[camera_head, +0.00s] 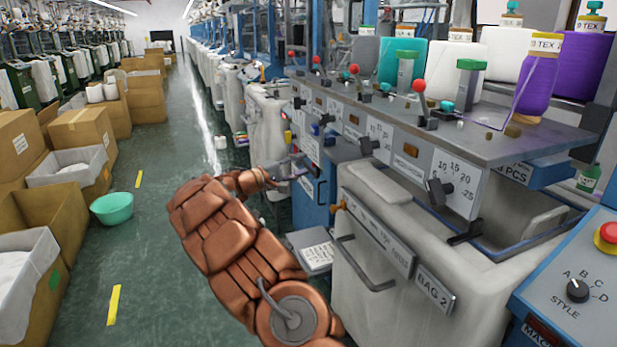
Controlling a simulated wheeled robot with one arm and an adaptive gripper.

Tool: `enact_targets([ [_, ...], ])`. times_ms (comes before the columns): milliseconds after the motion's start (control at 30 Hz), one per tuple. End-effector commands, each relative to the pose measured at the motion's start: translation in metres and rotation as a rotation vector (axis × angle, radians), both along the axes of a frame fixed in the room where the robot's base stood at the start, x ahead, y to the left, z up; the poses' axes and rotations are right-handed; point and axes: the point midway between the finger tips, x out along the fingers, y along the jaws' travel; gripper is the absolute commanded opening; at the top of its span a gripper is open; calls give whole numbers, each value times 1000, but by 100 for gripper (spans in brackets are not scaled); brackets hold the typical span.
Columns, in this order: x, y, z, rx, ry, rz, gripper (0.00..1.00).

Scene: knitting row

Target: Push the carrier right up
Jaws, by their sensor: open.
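My copper-coloured arm reaches away from me through the middle of the view. My gripper (292,170) is small and partly hidden at its far end, beside the front of a knitting machine; it is open, and I see nothing held in it. I cannot tell whether it touches the machine. No part is clearly marked as the carrier. The machine's grey top (470,135) carries several levers with red or green knobs, among them a red-knobbed lever (418,88) and a green-topped post (468,82). Which of these, if any, is the carrier I cannot tell.
A pale bin labelled BAG 2 (375,265) stands below the machine at right. A blue control panel (570,275) with a red button is at far right. Yarn cones, including a purple one (537,80), stand behind. Cardboard boxes (80,130) and a green bowl (112,208) border the aisle.

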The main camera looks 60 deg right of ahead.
Motion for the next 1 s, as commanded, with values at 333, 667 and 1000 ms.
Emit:
enact_targets([
  [333,56,-46,-77,-112,22,134,41],
  [667,65,-62,-89,-134,13,165,41],
  [1000,56,-107,-79,-135,12,163,41],
])
